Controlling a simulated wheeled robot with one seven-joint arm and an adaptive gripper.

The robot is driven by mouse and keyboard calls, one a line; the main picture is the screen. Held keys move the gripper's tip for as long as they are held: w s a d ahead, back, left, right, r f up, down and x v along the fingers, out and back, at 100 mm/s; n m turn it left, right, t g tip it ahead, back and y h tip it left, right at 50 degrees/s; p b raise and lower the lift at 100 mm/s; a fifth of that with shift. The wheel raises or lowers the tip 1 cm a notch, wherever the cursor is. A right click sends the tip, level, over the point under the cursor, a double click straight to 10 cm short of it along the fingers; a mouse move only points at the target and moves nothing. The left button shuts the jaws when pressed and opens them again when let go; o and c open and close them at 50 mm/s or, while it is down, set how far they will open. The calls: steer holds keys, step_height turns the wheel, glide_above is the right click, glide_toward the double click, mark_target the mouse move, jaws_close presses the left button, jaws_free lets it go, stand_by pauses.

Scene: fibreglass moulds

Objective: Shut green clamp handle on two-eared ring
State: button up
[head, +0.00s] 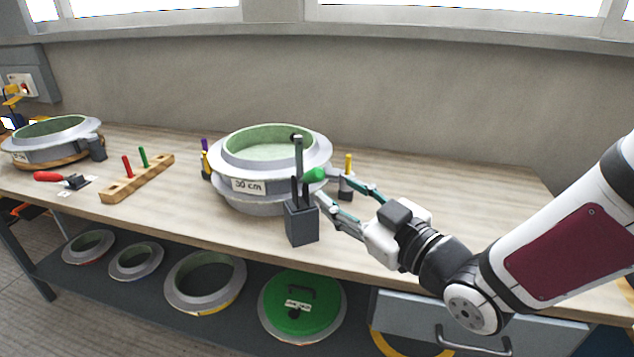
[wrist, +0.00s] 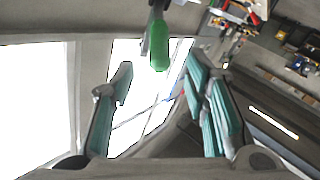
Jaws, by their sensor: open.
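A grey two-part ring mould (head: 235,185) with a pale green inside and a "30 cm" label stands on the bench. At its front right is a dark clamp block (head: 302,225) with an upright bar. The green clamp handle (head: 314,175) sticks out to the right from this clamp, tilted, toward my gripper. My gripper (head: 340,193) is open, with its teal fingers spread near the handle's right end. In the wrist view the green handle (wrist: 159,48) shows ahead, between the directions of the two fingers (wrist: 160,85), with nothing held. The ring's ears are not clearly visible.
A yellow-handled clamp (head: 348,163) stands just behind my gripper. Purple (head: 204,145) and yellow handles show at the mould's left. A wooden rack (head: 138,180) with red and green pegs, a red-handled tool (head: 62,179) and another mould (head: 50,143) lie left.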

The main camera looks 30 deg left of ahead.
mark_target(316, 176)
steer(key=x, duration=0.8)
jaws_close()
